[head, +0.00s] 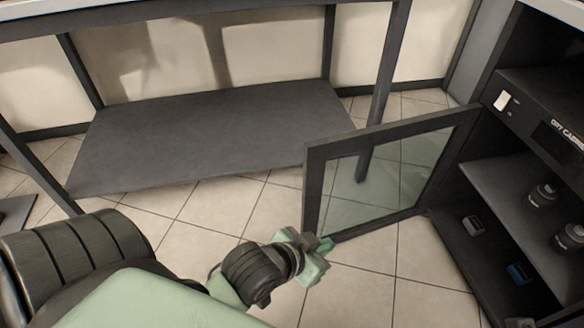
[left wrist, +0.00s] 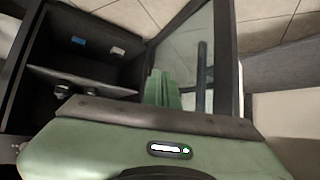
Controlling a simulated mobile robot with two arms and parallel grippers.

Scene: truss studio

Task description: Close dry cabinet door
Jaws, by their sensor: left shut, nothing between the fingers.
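The dry cabinet (head: 535,110) stands at the right in the head view, dark, with its name on a front panel. Its glass door (head: 385,172), in a dark frame, stands wide open, swung out to the left. My left gripper (head: 325,245) is shut and empty, at the lower corner of the door's free edge; I cannot tell whether it touches. In the left wrist view the green fingers (left wrist: 163,88) show in front of the door (left wrist: 196,60), with the open cabinet (left wrist: 90,45) at left. My right gripper is not in view.
Inside the cabinet are a shelf (head: 510,180), lens-like items (head: 541,194) and small boxes (head: 473,225). A dark frame with a low grey shelf (head: 200,135) stands behind the door. Tiled floor (head: 370,270) is clear below the door.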

